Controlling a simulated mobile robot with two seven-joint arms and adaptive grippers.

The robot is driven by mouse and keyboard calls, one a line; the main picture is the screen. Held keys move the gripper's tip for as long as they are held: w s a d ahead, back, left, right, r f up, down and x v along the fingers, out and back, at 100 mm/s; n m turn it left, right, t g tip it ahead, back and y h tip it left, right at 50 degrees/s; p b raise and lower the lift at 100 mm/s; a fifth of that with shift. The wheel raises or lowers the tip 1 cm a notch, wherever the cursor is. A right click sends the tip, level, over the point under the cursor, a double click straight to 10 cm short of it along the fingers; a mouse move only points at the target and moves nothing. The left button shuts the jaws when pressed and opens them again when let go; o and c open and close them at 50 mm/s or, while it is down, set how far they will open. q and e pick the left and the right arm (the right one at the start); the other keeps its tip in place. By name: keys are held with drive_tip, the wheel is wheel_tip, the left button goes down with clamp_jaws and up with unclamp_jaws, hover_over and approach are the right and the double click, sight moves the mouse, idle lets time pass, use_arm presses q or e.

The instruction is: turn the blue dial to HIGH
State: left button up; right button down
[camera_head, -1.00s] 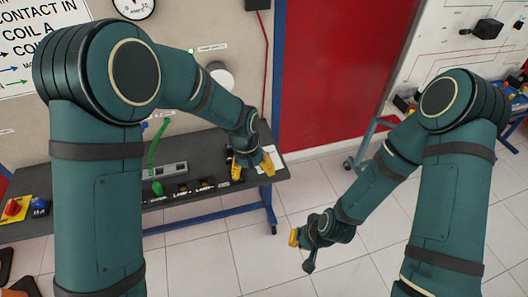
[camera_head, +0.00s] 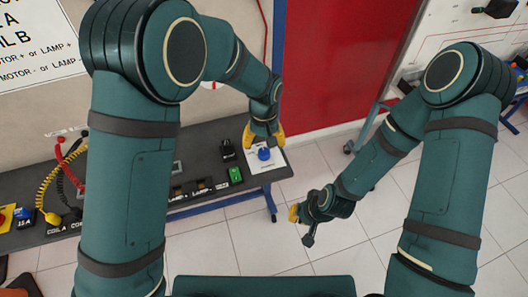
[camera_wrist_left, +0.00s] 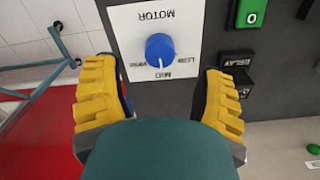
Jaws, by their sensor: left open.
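The blue dial (camera_head: 264,154) sits on a white plate (camera_head: 257,165) at the right end of the dark bench. In the left wrist view the dial (camera_wrist_left: 160,50) appears upside down under the word MOTOR, with LOW, MID and HIGH around it; its white mark points towards MID. My left gripper (camera_head: 264,138) is open just behind the dial in the head view. In the left wrist view its yellow fingers (camera_wrist_left: 160,82) flank the plate's lower part, with no visible contact with the dial. My right gripper (camera_head: 296,213) hangs over the floor; its jaw opening is unclear.
A green button (camera_head: 235,174), a black block (camera_head: 228,150) and a relay block (camera_wrist_left: 237,75) stand beside the plate. Coiled yellow cable (camera_head: 46,190) and other cables lie at the bench's left. A red panel (camera_head: 335,65) stands behind.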

sight(264, 152)
use_arm(q)
drive_tip(key=shift+f, duration=2.55)
clamp_jaws()
drive_tip(key=shift+m, duration=0.3)
drive_tip(key=m+b, duration=0.1)
drive_tip(key=m, duration=1)
drive_tip(key=shift+m, duration=0.3)
